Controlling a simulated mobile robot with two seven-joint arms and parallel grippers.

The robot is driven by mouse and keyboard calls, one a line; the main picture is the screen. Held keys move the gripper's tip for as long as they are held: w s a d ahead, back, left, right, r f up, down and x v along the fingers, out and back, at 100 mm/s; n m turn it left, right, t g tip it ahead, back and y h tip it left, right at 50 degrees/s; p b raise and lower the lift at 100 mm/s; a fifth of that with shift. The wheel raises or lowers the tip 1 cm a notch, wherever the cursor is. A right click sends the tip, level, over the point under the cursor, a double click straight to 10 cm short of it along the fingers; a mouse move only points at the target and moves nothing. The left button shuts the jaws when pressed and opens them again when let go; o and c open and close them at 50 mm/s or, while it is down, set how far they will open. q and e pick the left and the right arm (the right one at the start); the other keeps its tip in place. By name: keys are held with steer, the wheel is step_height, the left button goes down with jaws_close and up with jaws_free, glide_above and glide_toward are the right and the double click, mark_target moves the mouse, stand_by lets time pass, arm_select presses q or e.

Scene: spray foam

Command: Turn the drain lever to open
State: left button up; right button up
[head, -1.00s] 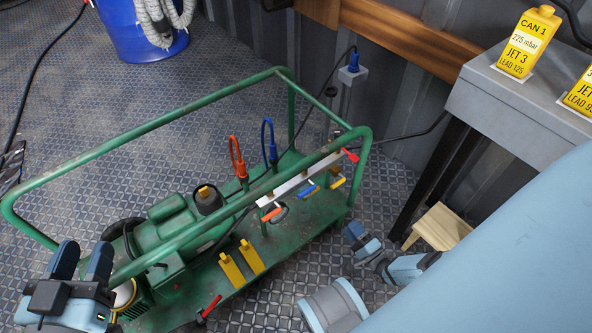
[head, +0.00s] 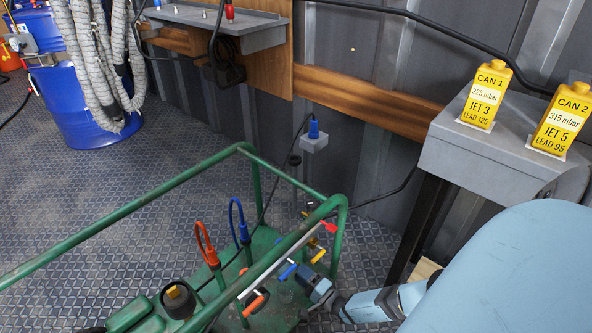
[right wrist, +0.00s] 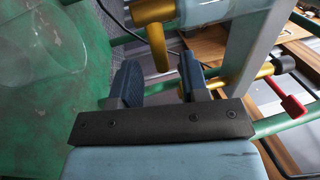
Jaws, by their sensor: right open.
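A pale manifold bar (head: 285,259) on the green cart frame carries several small levers. An orange lever (head: 254,305), a blue lever (head: 288,271) and a yellow lever (head: 319,254) hang along it, and a red lever (head: 329,226) is at its far end. No label shows which is the drain lever. My right gripper (head: 319,288) is below the bar's far end. In the right wrist view its open fingers (right wrist: 157,82) point towards a brass fitting (right wrist: 153,40), with nothing visibly held. The red lever (right wrist: 292,106) is to their right. My left gripper is out of view.
The green cart rail (head: 190,177) surrounds the levers. A blue drum (head: 88,110) is at back left; floor between is clear.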

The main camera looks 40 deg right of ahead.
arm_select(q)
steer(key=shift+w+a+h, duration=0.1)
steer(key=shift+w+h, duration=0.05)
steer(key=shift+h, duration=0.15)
arm_select(e)
steer(key=shift+x, duration=1.4)
jaws_close()
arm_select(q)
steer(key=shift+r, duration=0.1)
